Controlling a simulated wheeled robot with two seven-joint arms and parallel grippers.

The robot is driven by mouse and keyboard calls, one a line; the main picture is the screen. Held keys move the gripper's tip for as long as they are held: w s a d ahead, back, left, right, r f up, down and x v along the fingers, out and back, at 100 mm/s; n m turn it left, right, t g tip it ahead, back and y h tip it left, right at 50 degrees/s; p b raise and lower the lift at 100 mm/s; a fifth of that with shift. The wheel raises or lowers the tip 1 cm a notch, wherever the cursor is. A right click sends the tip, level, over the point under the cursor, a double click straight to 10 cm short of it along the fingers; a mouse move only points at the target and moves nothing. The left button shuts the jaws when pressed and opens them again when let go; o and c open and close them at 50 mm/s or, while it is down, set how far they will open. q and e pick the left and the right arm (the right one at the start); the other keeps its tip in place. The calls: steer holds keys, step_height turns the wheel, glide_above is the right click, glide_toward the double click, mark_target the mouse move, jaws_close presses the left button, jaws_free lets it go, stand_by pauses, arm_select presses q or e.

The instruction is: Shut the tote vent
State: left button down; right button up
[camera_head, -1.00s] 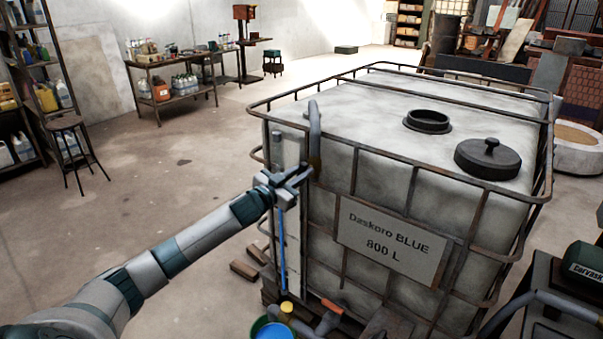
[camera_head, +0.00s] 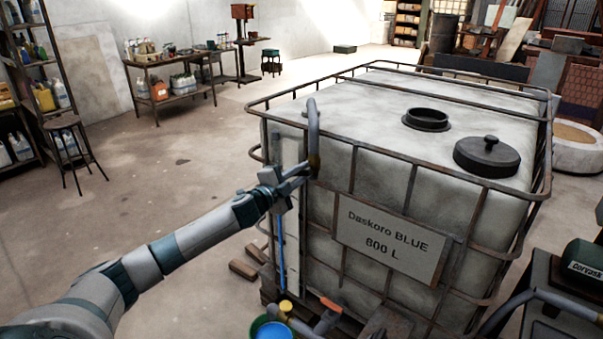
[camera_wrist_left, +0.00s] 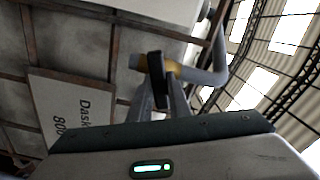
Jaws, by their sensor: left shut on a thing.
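The pale tote (camera_head: 380,190) stands in a rusty cage and bears a plate reading "Daskoro BLUE 800 L". On its top is an open dark round neck (camera_head: 427,119). A dark lid with a knob (camera_head: 487,156) sits on the top beside the neck, apart from it. My left gripper (camera_head: 297,178) is at the tote's near left corner, shut at the brownish end of a bent grey pipe (camera_head: 314,128). In the left wrist view its fingers (camera_wrist_left: 158,88) cross the pipe's yellowish collar (camera_wrist_left: 177,70); the exact contact is partly hidden. My right gripper is out of view.
A blue line (camera_head: 282,255) runs down a pale upright strip below my left gripper. A bucket with blue contents (camera_head: 271,330) stands at the tote's foot. A stool (camera_head: 72,140) and shelves stand at left. The floor between is clear.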

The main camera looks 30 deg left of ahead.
arm_select(q)
steer(key=shift+f+m, duration=0.15)
steer(key=shift+m, duration=2.15)
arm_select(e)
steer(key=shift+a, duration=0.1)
arm_select(q)
steer(key=c, duration=1.7)
jaws_free()
steer(key=shift+d, duration=0.1)
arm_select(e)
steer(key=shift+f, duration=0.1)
arm_select(q)
steer(key=shift+o, duration=0.2)
steer(key=shift+s, duration=0.1)
